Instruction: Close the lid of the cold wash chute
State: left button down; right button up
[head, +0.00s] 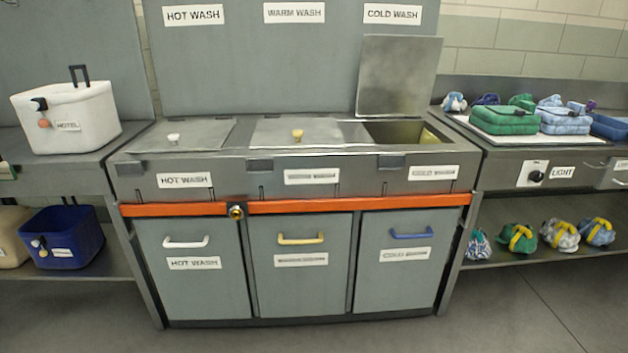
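The cold wash chute (442,140) is the right one of three chutes in the grey steel counter. Its opening shows, with something yellowish inside at the right. Its lid (399,77) is a flat grey metal panel standing upright behind the opening, in front of the back panel. The cold wash label (433,173) is on the counter front below, and another cold wash sign (393,14) is on the back panel above. Neither of my grippers is in view.
The hot wash lid (182,136) and warm wash lid (297,132) lie shut with knobs on top. An orange bar (340,204) crosses the front above three cabinet doors. A white bin (70,115) stands left; folded bundles (503,119) lie right. The floor in front is clear.

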aim_at(398, 76)
jog(key=i+z, duration=0.1)
jog(key=i, duration=0.85)
